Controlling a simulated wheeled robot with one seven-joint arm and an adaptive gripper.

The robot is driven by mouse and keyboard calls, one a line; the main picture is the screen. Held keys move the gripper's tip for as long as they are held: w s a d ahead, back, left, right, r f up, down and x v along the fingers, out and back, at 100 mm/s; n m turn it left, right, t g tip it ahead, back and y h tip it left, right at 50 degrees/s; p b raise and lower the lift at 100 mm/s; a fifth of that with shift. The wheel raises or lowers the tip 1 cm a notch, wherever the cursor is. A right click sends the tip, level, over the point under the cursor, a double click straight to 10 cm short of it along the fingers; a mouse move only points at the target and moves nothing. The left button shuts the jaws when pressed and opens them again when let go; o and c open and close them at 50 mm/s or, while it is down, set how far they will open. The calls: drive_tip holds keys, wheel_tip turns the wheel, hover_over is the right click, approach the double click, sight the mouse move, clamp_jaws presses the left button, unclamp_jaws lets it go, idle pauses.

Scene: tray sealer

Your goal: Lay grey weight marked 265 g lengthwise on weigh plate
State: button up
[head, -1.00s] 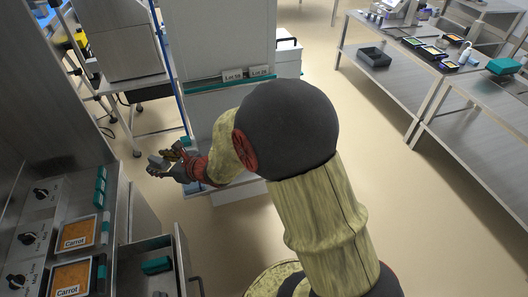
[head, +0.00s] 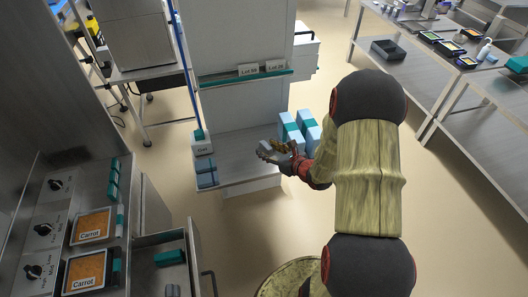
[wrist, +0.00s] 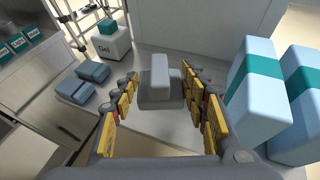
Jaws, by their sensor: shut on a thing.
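My gripper (head: 279,153) is over the pale lower shelf of the white unit, its fingers pointing left in the head view. In the wrist view my gripper (wrist: 160,98) has its yellow-padded fingers on both sides of a light grey block, the grey weight (wrist: 160,70). The weight also shows as a small grey piece at the fingertips in the head view (head: 265,146). No 265 g mark is readable. A wider, darker grey shape (wrist: 157,103) shows under the block; I cannot tell whether it is part of the weight or the weigh plate.
Blue cartons with teal bands (wrist: 255,93) stand close to the right of my gripper. A white box marked Gel (wrist: 115,45) and blue blocks (wrist: 75,91) are on its left. Carrot trays (head: 92,227) lie on the counter at left, above an open drawer (head: 146,279).

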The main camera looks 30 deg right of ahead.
drive_tip(key=w+d+f+b, duration=0.1)
drive_tip(key=w+f, duration=0.1)
drive_tip(key=w+d+f+b, duration=0.1)
drive_tip(key=w+f, duration=0.1)
drive_tip(key=w, duration=0.1)
drive_tip(key=w+d+f+b, duration=0.1)
drive_tip(key=w+d+f, duration=0.1)
drive_tip(key=f, duration=0.1)
drive_tip(key=shift+w+f, duration=0.1)
drive_tip(key=shift+w, duration=0.3)
drive_tip(key=shift+w+d+f+b, duration=0.15)
drive_tip(key=shift+f+b, duration=0.45)
drive_tip(key=shift+f, duration=0.3)
drive_tip(key=shift+w+a+f+b, duration=0.1)
drive_tip(key=shift+f+b, duration=0.45)
drive_tip(key=shift+f, duration=0.35)
drive_tip(key=shift+f, duration=0.15)
drive_tip(key=o, duration=1.2)
